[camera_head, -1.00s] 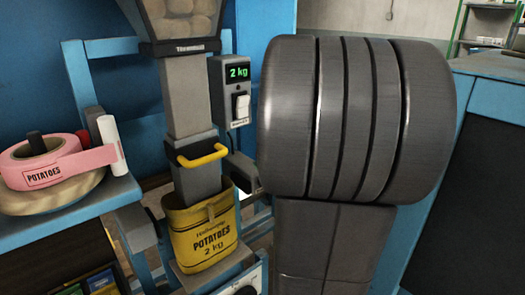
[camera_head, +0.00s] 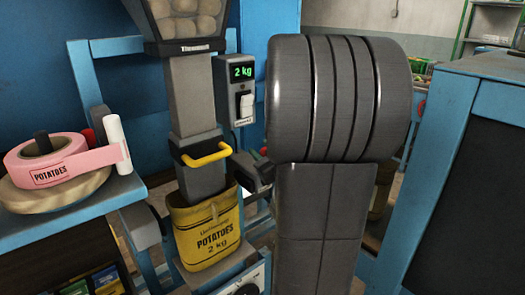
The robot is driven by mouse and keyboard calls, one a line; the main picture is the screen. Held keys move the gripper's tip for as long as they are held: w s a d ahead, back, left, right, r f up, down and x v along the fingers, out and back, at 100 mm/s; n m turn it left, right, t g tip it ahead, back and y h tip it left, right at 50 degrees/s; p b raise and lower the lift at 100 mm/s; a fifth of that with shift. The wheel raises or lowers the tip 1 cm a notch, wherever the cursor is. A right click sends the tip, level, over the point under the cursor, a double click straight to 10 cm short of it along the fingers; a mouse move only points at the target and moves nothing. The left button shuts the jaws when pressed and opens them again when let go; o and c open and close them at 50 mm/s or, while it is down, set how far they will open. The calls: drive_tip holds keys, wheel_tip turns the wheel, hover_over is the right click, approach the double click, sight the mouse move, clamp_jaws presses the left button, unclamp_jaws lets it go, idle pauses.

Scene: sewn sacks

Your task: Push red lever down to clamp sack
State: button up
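The yellow sack (camera_head: 207,232), printed "POTATOES 2 kg", hangs upright with its open mouth around the lower end of the grey chute (camera_head: 190,95). A yellow handle (camera_head: 207,155) is on the chute's front, just above the sack. My large grey arm covers the area right of the chute. A dark part beside the chute may be my gripper's end; its fingers are not distinguishable.
A scale box (camera_head: 238,90) reading "2 kg" with a white switch is right of the chute. A hopper (camera_head: 188,22) of potatoes is above. A pink label roll (camera_head: 50,160) lies on the blue bench (camera_head: 75,225) at left. A blue cabinet (camera_head: 445,150) stands at right.

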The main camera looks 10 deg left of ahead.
clamp_jaws()
drive_tip(key=shift+f+b, duration=0.15)
drive_tip(key=shift+b, duration=0.4)
drive_tip(key=shift+s+d+f+b, duration=0.1)
drive_tip(key=shift+d+b, duration=0.05)
drive_tip(key=shift+b, duration=0.35)
drive_tip(key=s+d+f+m+t+y+b, duration=0.2)
drive_tip(key=d+t+b, duration=0.5)
drive_tip(key=b, duration=2.6)
drive_tip(key=s+f+y, duration=0.1)
drive_tip(key=s+y, duration=0.1)
drive_tip(key=s, duration=0.1)
drive_tip(key=shift+s+f+m+t+y, duration=0.15)
drive_tip(key=shift+s+m+t+y, duration=0.15)
drive_tip(key=shift+s+t+y, duration=0.1)
drive_tip(key=shift+d+b, duration=0.2)
drive_tip(key=shift+b, duration=0.2)
